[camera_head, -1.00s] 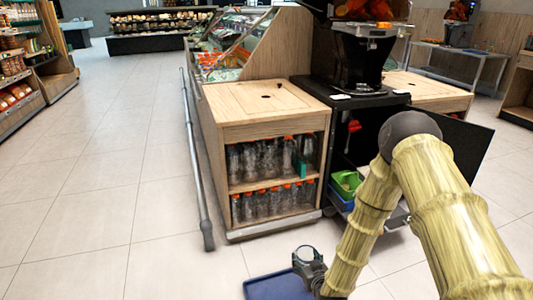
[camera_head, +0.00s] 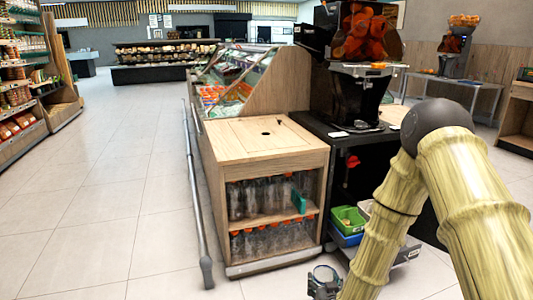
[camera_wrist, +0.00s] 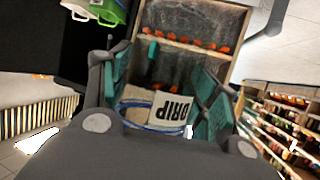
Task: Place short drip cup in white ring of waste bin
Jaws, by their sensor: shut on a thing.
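My gripper (camera_wrist: 163,85) is shut on the short drip cup (camera_wrist: 172,107) in the wrist view. The cup has a blue rim and a pale label reading DRIP, upside down in this picture. It sits between the teal finger pads. In the head view my gripper (camera_head: 322,284) is low in the picture, in front of the wooden cabinet, with the cup's round rim facing up. I cannot make out the waste bin's white ring in either view. A green bin (camera_head: 348,219) sits under the juicer counter at the cabinet's right; its green side also shows in the wrist view (camera_wrist: 112,12).
The wooden cabinet (camera_head: 262,137) holds several orange-capped bottles. A black juicer (camera_head: 357,75) with oranges stands on the dark counter. A blue container (camera_head: 346,239) is below the green bin. A grey rail (camera_head: 195,190) runs along the left; the floor further left is clear.

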